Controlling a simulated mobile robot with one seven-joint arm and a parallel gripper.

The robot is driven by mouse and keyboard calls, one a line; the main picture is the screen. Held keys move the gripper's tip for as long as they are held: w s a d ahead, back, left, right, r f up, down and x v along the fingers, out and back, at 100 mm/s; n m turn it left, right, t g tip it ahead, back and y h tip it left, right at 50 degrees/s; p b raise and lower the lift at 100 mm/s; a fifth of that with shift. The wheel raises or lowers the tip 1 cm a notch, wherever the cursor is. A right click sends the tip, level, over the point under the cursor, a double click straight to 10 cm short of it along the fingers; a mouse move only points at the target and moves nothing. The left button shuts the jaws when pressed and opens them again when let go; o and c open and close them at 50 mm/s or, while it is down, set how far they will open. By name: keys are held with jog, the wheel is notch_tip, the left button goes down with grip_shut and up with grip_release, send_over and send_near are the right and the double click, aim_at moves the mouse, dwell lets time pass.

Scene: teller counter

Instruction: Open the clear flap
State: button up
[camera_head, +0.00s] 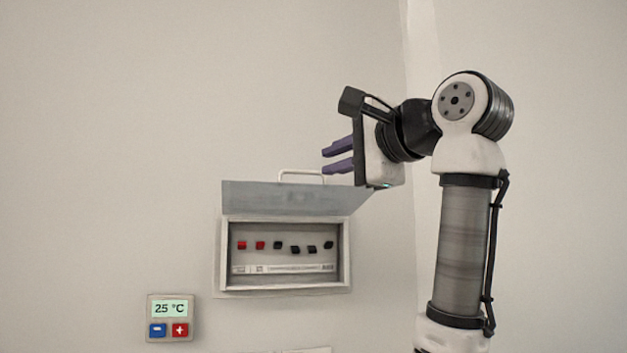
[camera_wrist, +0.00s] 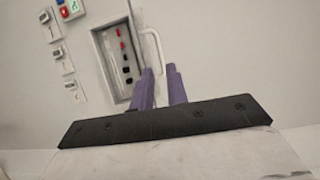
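The clear flap (camera_head: 255,198) is a see-through grey panel hinged along the top of a wall box (camera_head: 217,255). It is swung up and stands out from the box, leaving the front uncovered. Its pale bar handle (camera_head: 300,172) is at the upper edge; it also shows in the wrist view (camera_wrist: 155,38). My gripper (camera_head: 324,162) has two purple fingers with a gap between them, open and empty. The fingertips are close to the right end of the handle; I cannot tell whether they touch it. In the wrist view my gripper (camera_wrist: 160,70) points at the box (camera_wrist: 98,60).
Inside the box is a row of red and black switches (camera_head: 278,245). A thermostat (camera_head: 170,318) reading 25 °C is on the wall at lower left. In the wrist view, several small wall fittings (camera_wrist: 57,54) line the left side. The wall above is clear.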

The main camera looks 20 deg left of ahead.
jog(key=shift+b+v, duration=0.45)
jog(key=shift+v, duration=1.7)
